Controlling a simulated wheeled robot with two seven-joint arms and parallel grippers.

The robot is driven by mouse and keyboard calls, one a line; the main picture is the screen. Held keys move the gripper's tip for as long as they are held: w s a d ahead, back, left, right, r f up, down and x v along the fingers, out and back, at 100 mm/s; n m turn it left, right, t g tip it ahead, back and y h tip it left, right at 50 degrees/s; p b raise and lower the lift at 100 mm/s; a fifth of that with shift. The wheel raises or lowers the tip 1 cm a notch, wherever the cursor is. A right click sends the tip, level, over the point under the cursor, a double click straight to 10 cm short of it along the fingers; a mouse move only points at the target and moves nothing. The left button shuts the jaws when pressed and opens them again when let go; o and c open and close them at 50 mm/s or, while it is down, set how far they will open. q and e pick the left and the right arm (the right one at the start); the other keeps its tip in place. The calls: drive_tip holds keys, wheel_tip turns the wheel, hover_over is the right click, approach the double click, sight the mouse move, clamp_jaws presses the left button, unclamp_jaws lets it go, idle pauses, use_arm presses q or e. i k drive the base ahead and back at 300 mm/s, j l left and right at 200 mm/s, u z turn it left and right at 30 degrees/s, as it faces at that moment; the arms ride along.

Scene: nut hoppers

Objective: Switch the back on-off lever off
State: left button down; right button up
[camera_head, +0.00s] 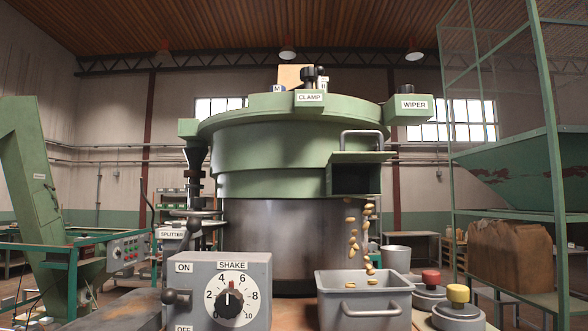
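A grey control box (216,275) stands at the front left, with ON at its upper left and OFF at its lower left edge. A lever with a dark ball knob (169,296) sticks out of its left side, between the two labels; I cannot tell which setting it is in. No other lever with on-off labels shows, so I cannot tell whether this is the back one. The SHAKE dial (230,302) on the box has its red pointer near the top. Neither of my grippers is in view.
A green and steel drum machine (290,170) stands behind the box. Nuts (355,245) fall from its chute into a grey bin (365,305). Red and yellow knobs (458,293) stand right of the bin. The SPLITTER unit (172,235) is at left, near a green conveyor (45,190).

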sight(169, 296)
drive_tip(key=i+l+u, duration=0.1)
drive_tip(key=u, duration=0.25)
drive_tip(key=i+l+u, duration=0.1)
drive_tip(key=u, duration=0.2)
drive_tip(key=i+l+u, duration=0.1)
drive_tip(key=u, duration=0.25)
drive_tip(key=i+l+z, duration=0.1)
drive_tip(key=l+z, duration=0.25)
drive_tip(key=j, duration=0.1)
